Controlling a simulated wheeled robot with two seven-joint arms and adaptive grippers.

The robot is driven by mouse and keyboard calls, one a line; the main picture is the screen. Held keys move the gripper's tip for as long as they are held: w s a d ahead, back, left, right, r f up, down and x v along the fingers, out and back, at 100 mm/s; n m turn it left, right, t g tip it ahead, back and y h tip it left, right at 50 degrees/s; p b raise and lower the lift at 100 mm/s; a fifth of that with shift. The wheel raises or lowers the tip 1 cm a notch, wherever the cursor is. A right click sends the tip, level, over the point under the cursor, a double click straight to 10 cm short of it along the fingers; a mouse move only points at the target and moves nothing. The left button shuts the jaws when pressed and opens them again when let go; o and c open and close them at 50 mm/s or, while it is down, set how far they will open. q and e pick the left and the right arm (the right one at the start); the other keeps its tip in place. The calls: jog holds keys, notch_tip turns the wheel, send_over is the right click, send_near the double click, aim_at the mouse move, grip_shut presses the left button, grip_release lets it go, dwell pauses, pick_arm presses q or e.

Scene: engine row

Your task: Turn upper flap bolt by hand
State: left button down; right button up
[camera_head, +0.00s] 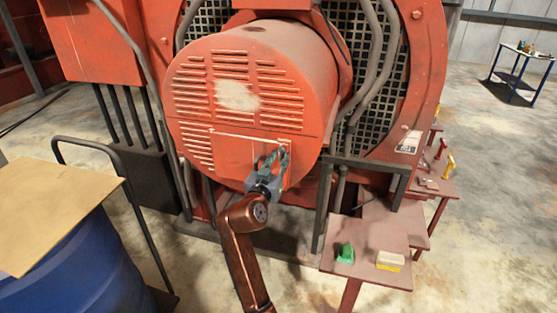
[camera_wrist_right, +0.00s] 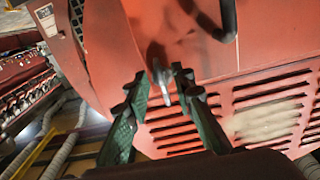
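The red drum-shaped engine housing (camera_head: 235,95) has slotted vents and a worn pale patch. A flap outlined by a pale edge (camera_head: 250,138) is on its lower right face. My right gripper (camera_head: 270,160) is at this flap and hides part of it. In the right wrist view, a small metal bolt (camera_wrist_right: 161,82) stands out from the red surface. The green fingers of my right gripper (camera_wrist_right: 160,75) are open on both sides of the bolt, with gaps that appear to remain. I cannot tell whether this is the upper bolt. My left gripper is not in view.
A dark curved handle (camera_wrist_right: 222,22) is near the bolt in the right wrist view. A small red table (camera_head: 365,235) with a green item (camera_head: 346,253) and a pale yellow block (camera_head: 389,260) stands right. A blue barrel (camera_head: 80,265) with a board (camera_head: 50,210) on top is at left.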

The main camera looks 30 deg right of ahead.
jog(key=v, duration=1.2)
dwell(0.3)
